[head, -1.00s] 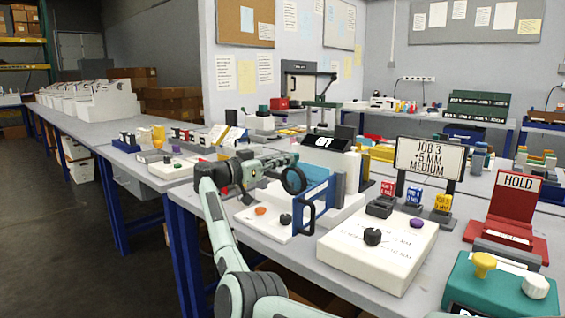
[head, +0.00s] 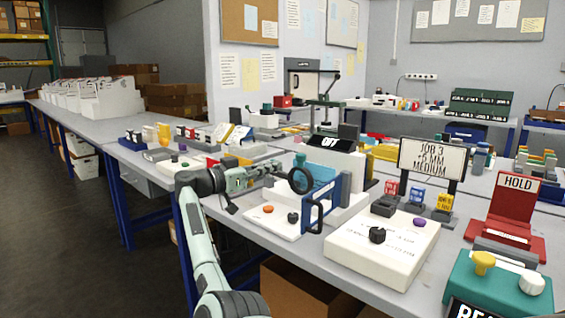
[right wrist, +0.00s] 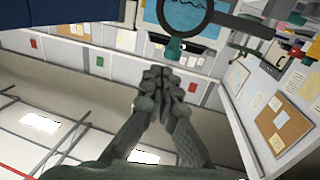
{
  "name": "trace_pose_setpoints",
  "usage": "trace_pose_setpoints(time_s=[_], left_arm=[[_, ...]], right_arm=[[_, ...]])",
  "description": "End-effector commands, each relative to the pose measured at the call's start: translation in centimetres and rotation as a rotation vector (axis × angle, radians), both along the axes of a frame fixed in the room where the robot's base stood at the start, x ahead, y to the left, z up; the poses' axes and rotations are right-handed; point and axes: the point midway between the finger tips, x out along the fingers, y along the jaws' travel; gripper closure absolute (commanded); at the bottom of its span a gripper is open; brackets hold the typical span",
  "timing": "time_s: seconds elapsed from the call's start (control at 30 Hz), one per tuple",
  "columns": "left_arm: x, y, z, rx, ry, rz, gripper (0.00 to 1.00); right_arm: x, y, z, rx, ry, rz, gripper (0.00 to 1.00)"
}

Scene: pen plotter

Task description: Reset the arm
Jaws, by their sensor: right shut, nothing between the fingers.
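My right arm rises from the bottom of the head view, and its green-grey and black right gripper (head: 268,169) reaches right over the near bench. The gripper is shut and empty. Its closed dark fingers (right wrist: 165,82) show in the middle of the right wrist view. A black ring like a magnifier (head: 299,180) stands close to the fingertips, in front of the blue and white plotter (head: 325,187); whether they touch is hard to tell. The ring also shows at the top of the right wrist view (right wrist: 212,18). My left gripper is not in view.
A white control box with a dark knob (head: 377,235) stands right of the plotter, before the JOB 3 sign (head: 433,160). A red HOLD stand (head: 517,185) and a teal box (head: 490,293) are at the right. Cartons (head: 305,290) lie under the bench. The floor at left is clear.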

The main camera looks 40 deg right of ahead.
Motion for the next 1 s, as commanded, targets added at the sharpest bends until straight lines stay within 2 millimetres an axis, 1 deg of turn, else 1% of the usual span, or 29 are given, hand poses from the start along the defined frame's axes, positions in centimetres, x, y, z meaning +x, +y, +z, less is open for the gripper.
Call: trace_pose_setpoints(time_s=[0.03,0.1,0.2,0.3,0.4,0.57,0.67,0.73,0.77,0.87,0.9,0.97,1.0], left_arm=[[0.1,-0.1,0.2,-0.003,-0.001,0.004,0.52],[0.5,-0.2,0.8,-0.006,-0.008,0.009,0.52],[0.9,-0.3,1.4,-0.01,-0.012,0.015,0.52],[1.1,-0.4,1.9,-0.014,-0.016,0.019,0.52],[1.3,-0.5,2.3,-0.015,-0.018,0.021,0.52],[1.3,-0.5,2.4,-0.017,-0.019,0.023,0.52],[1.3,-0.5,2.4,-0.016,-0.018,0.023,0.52],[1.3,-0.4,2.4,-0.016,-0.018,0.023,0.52],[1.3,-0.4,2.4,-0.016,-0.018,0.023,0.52],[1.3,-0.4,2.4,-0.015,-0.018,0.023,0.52],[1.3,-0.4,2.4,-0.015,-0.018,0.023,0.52],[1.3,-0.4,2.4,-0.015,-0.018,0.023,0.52],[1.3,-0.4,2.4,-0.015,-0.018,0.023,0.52]], right_arm=[[-0.3,1.2,-0.3,0.002,0.0,0.0,1.0],[-0.5,2.6,-0.3,0.002,0.001,0.0,1.0],[-0.8,4.2,-0.2,0.002,0.001,-0.002,1.0],[-1.0,5.4,-0.1,0.0,0.0,-0.002,1.0],[-1.1,5.9,-0.1,0.0,0.001,-0.003,1.0],[-1.2,6.2,0.0,0.0,0.001,-0.004,1.0],[-1.1,5.9,-0.2,-0.017,-0.003,0.006,1.0],[-0.8,5.3,-0.6,-0.072,-0.019,0.042,1.0],[-0.5,5.0,-1.0,-0.109,-0.029,0.071,1.0],[1.0,4.3,-2.4,-0.275,-0.068,0.245,1.0],[1.9,4.5,-3.4,-0.342,-0.077,0.352,1.0],[3.2,5.8,-5.6,-0.422,-0.071,0.543,1.0],[4.0,7.1,-7.7,-0.452,-0.054,0.679,1.0]])
